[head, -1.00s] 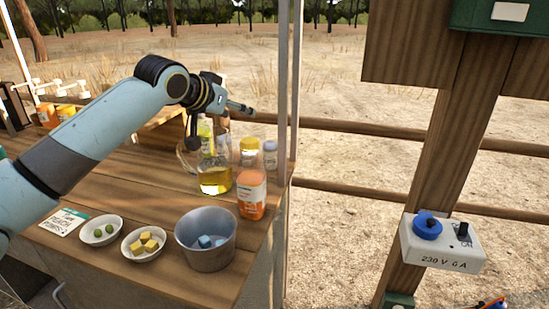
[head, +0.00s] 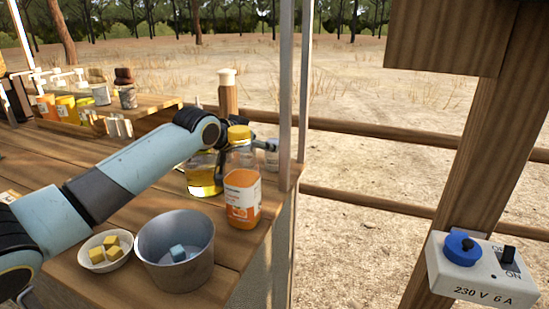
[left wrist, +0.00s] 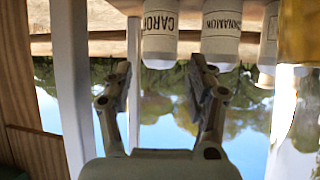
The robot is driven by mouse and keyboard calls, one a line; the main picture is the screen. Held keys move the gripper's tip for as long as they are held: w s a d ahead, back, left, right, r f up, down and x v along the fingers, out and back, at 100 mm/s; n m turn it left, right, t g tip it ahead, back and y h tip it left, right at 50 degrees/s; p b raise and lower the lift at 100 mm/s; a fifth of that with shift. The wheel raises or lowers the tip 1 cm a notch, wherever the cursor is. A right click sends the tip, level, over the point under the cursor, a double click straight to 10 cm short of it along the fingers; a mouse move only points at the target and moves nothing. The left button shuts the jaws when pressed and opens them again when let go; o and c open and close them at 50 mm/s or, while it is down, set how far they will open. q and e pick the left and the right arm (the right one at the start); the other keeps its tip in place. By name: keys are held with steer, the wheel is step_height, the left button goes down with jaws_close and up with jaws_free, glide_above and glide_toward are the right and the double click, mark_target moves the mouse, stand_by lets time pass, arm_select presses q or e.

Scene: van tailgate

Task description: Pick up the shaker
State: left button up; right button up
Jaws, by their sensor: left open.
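A small pale jar (head: 272,152), possibly the shaker, stands at the counter's far right corner, partly hidden by my left gripper (head: 262,147). I cannot tell which, if either, is the shaker. My left gripper (left wrist: 160,78) is open, its fingertips just below these jars in the picture, with nothing between them. My right gripper is not in view.
An orange-labelled bottle with a yellow cap (head: 242,185) stands in front of the gripper. A jug of yellow liquid (head: 203,180) is left of it. A metal pot (head: 174,240) and a bowl of yellow cubes (head: 104,240) are nearer. A pole (head: 304,80) rises at the right.

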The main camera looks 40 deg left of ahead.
mark_target(274, 154)
arm_select(q)
steer(key=shift+x, duration=0.8)
steer(key=b+x, duration=0.1)
steer(key=x, duration=0.4)
steer(key=shift+r, duration=0.1)
steer(key=shift+w, duration=0.4)
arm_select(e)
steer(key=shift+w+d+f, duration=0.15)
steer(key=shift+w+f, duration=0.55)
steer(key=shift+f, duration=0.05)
arm_select(q)
steer(key=c, duration=1)
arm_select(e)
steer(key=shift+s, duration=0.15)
